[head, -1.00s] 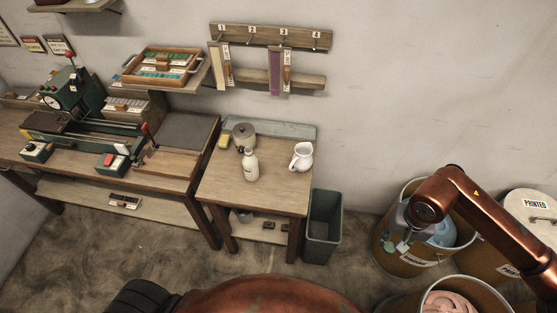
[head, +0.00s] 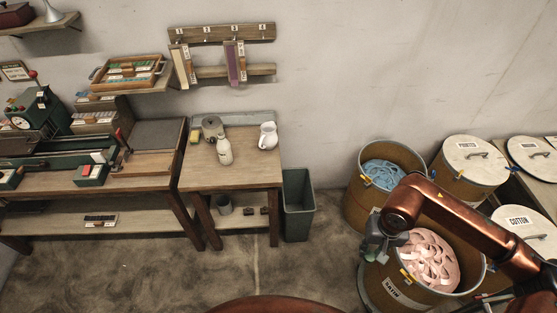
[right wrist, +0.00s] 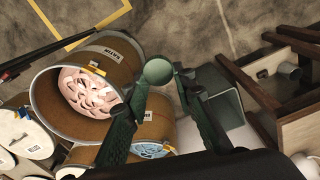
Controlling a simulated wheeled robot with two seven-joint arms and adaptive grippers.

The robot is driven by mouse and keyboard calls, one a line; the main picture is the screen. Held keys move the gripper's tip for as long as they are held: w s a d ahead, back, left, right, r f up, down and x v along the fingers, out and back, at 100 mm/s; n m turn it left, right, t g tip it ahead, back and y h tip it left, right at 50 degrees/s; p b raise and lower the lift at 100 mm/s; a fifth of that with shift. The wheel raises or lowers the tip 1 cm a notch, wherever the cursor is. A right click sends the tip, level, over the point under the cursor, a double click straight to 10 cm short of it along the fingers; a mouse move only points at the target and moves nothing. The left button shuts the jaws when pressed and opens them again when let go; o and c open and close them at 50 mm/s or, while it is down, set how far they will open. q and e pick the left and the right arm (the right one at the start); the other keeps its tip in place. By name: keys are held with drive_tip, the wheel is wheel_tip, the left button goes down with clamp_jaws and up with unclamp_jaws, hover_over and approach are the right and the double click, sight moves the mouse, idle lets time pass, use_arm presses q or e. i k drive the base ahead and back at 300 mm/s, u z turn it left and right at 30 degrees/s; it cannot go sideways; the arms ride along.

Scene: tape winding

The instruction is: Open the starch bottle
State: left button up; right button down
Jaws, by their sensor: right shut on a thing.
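The starch bottle is most likely the white narrow-necked bottle (head: 225,152), upright on the small wooden table (head: 205,180) in the head view. Its label and cap are too small to make out. My right gripper (head: 374,243) is well to the right of and nearer than that table, in front of the bin of pink tape. In the right wrist view my right gripper (right wrist: 160,82) has its dark green fingers shut on a small round green thing (right wrist: 157,72), which I cannot identify. My left gripper is not in view.
A white jug (head: 268,136) and a grey lidded pot (head: 212,127) stand beside the bottle. A green waste bin (head: 298,206) stands right of the table. Drums with pink tape (head: 430,260) and blue tape (head: 382,174) crowd the right. Floor before the table is clear.

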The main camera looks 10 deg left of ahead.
sight(225, 155)
drive_tip(key=z, duration=0.05)
drive_tip(key=k, duration=0.4)
drive_tip(key=u, duration=1.15)
drive_tip(key=i, duration=0.7)
drive_tip(key=u, duration=0.6)
drive_tip(key=i, duration=0.75)
drive_tip(key=z, duration=0.65)
drive_tip(key=i, duration=0.75)
drive_tip(key=z, duration=0.65)
